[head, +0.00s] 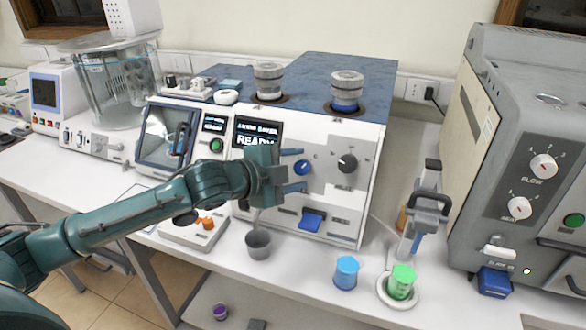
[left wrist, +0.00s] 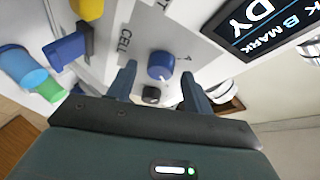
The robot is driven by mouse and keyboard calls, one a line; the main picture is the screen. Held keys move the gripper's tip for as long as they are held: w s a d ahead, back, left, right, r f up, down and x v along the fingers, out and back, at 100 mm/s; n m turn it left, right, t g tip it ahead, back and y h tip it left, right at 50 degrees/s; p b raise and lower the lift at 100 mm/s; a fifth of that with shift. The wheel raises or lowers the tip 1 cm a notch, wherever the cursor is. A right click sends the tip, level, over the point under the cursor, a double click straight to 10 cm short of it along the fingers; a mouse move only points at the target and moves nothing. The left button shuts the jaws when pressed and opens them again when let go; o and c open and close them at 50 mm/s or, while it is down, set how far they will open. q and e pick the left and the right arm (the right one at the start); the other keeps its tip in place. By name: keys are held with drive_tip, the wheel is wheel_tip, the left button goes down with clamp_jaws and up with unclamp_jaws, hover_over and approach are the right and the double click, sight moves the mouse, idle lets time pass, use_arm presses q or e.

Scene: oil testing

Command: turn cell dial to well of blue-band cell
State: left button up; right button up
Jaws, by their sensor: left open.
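My left gripper (head: 304,169) is open in front of the tester's panel (head: 335,190). Its two fingers are on either side of the small blue dial (head: 303,167), apart from each other. In the left wrist view, the blue dial (left wrist: 161,65) shows between and just beyond the fingertips, beside the label CELL. I cannot tell clearly which well it points to. A blue-band cell (head: 346,92) stands in the right well on the tester's top. Another grey cell (head: 268,80) stands in the left well. My right gripper is not in view.
A black dial (head: 347,163) is right of the blue one, and a blue lever (head: 312,220) is below. A grey cup (head: 258,243), a blue-topped jar (head: 346,271) and a green-topped jar (head: 402,281) stand in front. A large grey machine (head: 510,150) stands at right.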

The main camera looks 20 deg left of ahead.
use_arm(q)
drive_tip(key=b+v, duration=0.3)
drive_tip(key=v, duration=1)
drive_tip(key=shift+r, duration=0.15)
